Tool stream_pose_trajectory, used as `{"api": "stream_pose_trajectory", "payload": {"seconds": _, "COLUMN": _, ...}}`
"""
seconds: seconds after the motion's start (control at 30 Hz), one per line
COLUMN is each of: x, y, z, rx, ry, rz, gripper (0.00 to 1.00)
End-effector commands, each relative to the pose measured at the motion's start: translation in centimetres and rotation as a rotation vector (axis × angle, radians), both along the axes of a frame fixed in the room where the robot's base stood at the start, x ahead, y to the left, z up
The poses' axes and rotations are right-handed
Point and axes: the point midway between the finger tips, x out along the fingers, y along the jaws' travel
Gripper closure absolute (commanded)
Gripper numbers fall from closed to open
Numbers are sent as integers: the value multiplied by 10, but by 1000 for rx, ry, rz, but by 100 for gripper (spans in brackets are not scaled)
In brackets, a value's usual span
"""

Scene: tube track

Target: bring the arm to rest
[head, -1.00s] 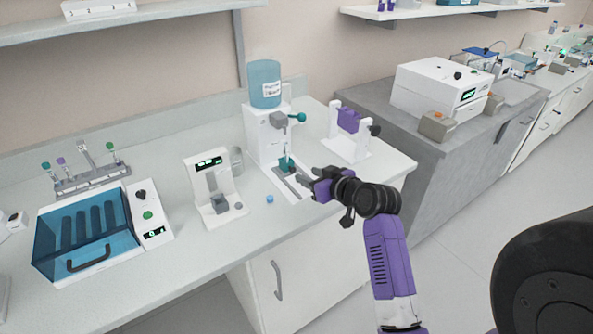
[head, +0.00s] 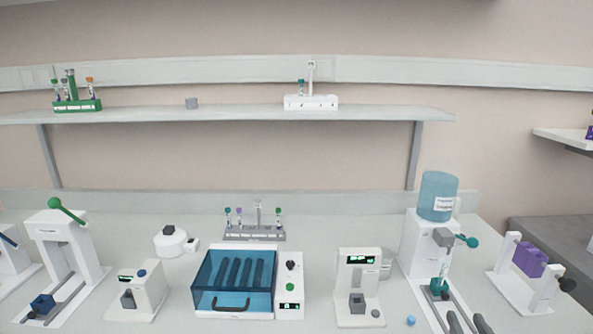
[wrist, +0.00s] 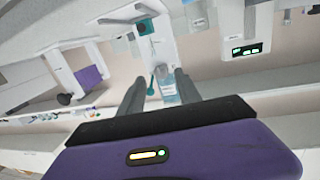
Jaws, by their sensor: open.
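My gripper (head: 467,318) shows only as two grey fingertips at the bottom edge of the head view, in front of the dispenser (head: 416,250) with the blue bottle (head: 438,197). In the wrist view my gripper (wrist: 160,82) has its fingers spread apart, with nothing held between them. That view looks upside down. The dispenser's bottle (wrist: 167,88) and teal lever (wrist: 152,86) show beyond and between the fingers. Most of my arm is out of the head view.
A white stand with a purple block (head: 530,260) is right of the dispenser. A white device (head: 357,275) and a blue-lidded box (head: 234,280) stand to its left. A small blue cap (head: 411,320) lies on the counter. A tube rack (head: 254,232) stands behind; a shelf (head: 230,114) runs above.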

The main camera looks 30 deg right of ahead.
Motion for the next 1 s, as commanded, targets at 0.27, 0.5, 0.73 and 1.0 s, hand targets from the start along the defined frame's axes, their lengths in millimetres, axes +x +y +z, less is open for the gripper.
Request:
{"api": "stream_pose_trajectory", "payload": {"seconds": 0.27, "x": -29, "y": 134, "z": -10, "rx": -30, "ry": -23, "rz": 175, "gripper": 60}}
{"api": "stream_pose_trajectory", "payload": {"seconds": 0.5, "x": -75, "y": 233, "z": -8, "rx": -27, "ry": 4, "rz": 378, "gripper": 60}}
{"api": "stream_pose_trajectory", "payload": {"seconds": 0.73, "x": -130, "y": 301, "z": -14, "rx": 3, "ry": 114, "rz": 583, "gripper": 60}}
{"api": "stream_pose_trajectory", "payload": {"seconds": 1.0, "x": -171, "y": 330, "z": -33, "rx": 45, "ry": 234, "rz": 711, "gripper": 60}}
